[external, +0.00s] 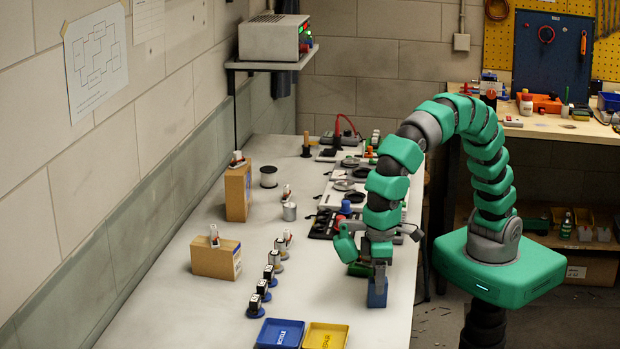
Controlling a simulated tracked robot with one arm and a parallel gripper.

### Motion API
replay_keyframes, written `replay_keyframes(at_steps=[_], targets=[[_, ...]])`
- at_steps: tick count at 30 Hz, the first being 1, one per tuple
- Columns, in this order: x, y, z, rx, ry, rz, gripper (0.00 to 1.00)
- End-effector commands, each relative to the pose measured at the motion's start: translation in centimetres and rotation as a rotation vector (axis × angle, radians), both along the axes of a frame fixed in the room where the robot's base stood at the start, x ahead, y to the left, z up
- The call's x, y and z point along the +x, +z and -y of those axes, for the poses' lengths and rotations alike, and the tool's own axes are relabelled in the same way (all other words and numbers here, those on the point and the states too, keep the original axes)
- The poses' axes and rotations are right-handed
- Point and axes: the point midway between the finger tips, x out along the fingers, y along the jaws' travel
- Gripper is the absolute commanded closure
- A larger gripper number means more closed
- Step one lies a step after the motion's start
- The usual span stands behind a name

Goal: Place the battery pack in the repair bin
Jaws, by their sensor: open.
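My gripper (368,266) is low over the right side of the bench, with its jaws open. A small blue block (377,293) is at the bench surface just below the gripper's fingers. I cannot tell whether it is the battery pack or part of the gripper, or whether the fingers touch it. No other thing is clearly recognisable as the battery pack. The yellow bin (343,341), whose label seems to read REPAIR, lies at the near end of the bench, left of and nearer than the gripper. It looks empty.
A blue bin (263,335) stands beside the yellow one. A row of several small dark servos (263,290) runs along the bench's middle. Cardboard boxes (214,260) stand at the left. Dark parts and trays (345,190) crowd behind my gripper. The bench between servos and gripper is clear.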

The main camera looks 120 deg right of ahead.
Motion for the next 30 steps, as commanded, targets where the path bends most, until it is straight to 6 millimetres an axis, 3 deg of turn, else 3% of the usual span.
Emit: replay_keyframes(at_steps=[6, 13, 18, 19, 21, 30], targets=[[0.0, -2.8, 0.1, 0.001, 0.0, 0.0, 0.42], [0.0, -2.9, 0.1, 0.001, 0.0, 0.001, 0.42], [0.0, -2.9, 0.1, 0.001, 0.0, -0.001, 0.89], [0.0, -2.9, 0.1, 0.001, 0.0, -0.001, 0.93], [0.0, -2.9, 0.1, 0.001, 0.0, -0.001, 0.96], [0.0, -2.6, 0.1, 0.001, 0.0, -0.001, 0.96]])
